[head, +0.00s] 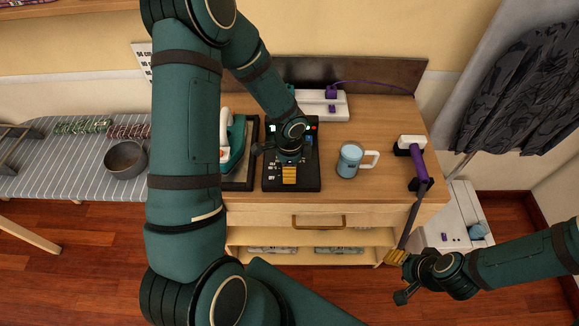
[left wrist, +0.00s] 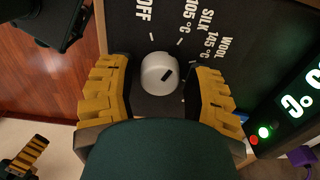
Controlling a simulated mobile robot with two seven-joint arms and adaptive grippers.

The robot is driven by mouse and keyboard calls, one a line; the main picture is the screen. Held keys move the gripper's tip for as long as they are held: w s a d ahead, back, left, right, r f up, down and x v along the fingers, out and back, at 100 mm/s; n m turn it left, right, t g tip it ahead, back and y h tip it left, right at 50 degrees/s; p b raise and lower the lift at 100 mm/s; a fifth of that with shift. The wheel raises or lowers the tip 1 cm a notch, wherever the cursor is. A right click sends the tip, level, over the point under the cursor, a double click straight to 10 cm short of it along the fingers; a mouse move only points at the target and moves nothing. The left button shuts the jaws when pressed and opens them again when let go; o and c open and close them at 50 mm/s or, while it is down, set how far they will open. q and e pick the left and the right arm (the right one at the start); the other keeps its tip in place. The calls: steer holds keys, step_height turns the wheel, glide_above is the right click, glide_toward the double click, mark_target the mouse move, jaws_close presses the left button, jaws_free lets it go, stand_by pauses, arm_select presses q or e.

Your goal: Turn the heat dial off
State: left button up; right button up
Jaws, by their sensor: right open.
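The heat dial is a round white knob with a dark pointer mark; it shows in the left wrist view (left wrist: 153,82) on a black control panel (head: 309,178). OFF, SILK 105 °C and WOOL 145 °C are printed around it. The mark slants up and right, away from OFF. My left gripper (head: 289,172) is over the panel in the head view and hides the dial there. In the wrist view its yellow fingers (left wrist: 159,88) are apart, one on each side of the dial, with gaps visible. My right gripper (head: 400,276) is open and empty beyond the cabinet's front right corner.
A green iron (head: 237,140) stands left of the panel. A light blue mug (head: 349,160) stands to its right, and a purple-handled tool (head: 418,164) lies near the right edge. A white power box (head: 315,104) is behind. An ironing board (head: 75,170) carries a bowl (head: 125,160).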

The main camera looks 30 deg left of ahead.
arm_select(q)
jaws_close()
steer(key=shift+f+n+b, duration=0.1)
steer(key=shift+n+b, duration=1)
steer(key=shift+b, duration=0.05)
steer(key=n+b, duration=0.2)
steer(key=shift+n, duration=0.3)
steer(key=shift+n+b, duration=1.05)
steer(key=shift+n, duration=0.95)
steer(key=shift+s, duration=0.1)
steer(key=o, duration=0.5)
jaws_free()
